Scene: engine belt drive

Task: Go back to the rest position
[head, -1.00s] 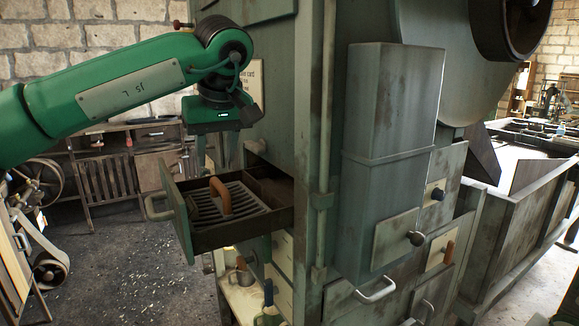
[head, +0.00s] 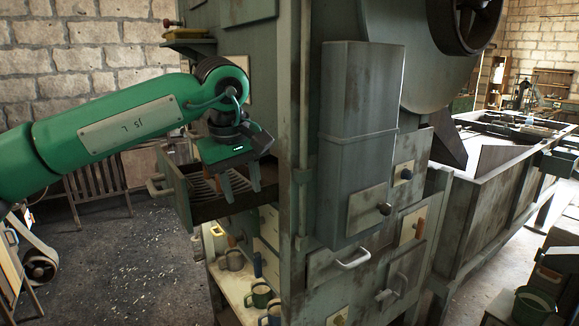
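My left gripper (head: 241,190) hangs from the green arm that comes in from the left. Its two fingers point down, apart, with nothing seen between them. It shows in front of an open metal drawer (head: 172,197) that sticks out of the tall green machine; I cannot tell whether the fingers are inside the drawer or touch it. A slatted grate (head: 203,187) lies in the drawer, partly hidden by the gripper. The brown curved handle on it is hidden now. My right gripper is not in view.
The machine's tall metal box (head: 360,95) stands right of the gripper. Below the drawer, a shelf (head: 232,285) holds several mugs. A long metal trough (head: 490,200) runs along the right, with a green bucket (head: 533,307) at the lower right. The floor at left is mostly clear.

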